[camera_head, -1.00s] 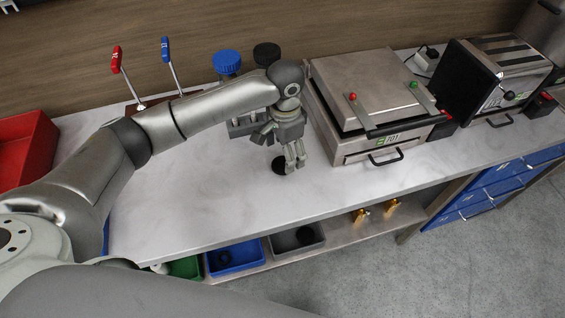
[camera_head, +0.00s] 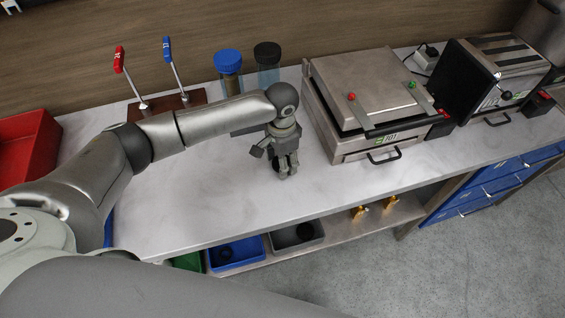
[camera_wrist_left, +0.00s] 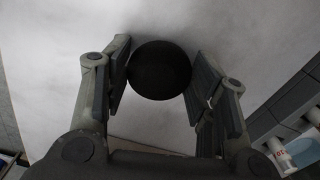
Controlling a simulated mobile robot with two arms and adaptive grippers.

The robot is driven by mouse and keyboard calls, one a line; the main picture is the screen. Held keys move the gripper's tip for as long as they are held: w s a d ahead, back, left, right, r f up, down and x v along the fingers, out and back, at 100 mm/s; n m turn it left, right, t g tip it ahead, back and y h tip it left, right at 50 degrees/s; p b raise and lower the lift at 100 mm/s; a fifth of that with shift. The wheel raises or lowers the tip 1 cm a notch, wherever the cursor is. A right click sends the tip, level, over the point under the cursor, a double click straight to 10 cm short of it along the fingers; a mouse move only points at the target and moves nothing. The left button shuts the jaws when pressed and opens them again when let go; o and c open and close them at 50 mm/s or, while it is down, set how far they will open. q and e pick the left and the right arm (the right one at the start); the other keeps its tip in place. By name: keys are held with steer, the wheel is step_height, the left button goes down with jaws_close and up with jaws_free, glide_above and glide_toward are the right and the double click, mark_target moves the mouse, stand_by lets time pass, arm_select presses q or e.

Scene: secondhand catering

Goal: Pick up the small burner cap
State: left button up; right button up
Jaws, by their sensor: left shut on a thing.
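The small burner cap (camera_wrist_left: 160,70) is a round black disc on the pale worktop (camera_head: 200,200). In the left wrist view it sits between the two fingers of my left gripper (camera_wrist_left: 160,78), which is shut on it. In the head view my left gripper (camera_head: 284,172) points down at the worktop, left of the steel press, and its fingers mostly hide the cap (camera_head: 277,168). My right gripper is not in view.
A steel press (camera_head: 365,95) stands to the right, with a toaster (camera_head: 505,65) beyond it. Two levers, red (camera_head: 119,60) and blue (camera_head: 167,50), and two capped jars stand behind. A red bin (camera_head: 28,150) is at left. Blue (camera_head: 235,255) and grey (camera_head: 297,237) trays lie on the shelf below. The worktop's front is clear.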

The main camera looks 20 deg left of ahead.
arm_select(q)
steer(key=shift+c, duration=0.8)
steer(key=shift+w, duration=0.1)
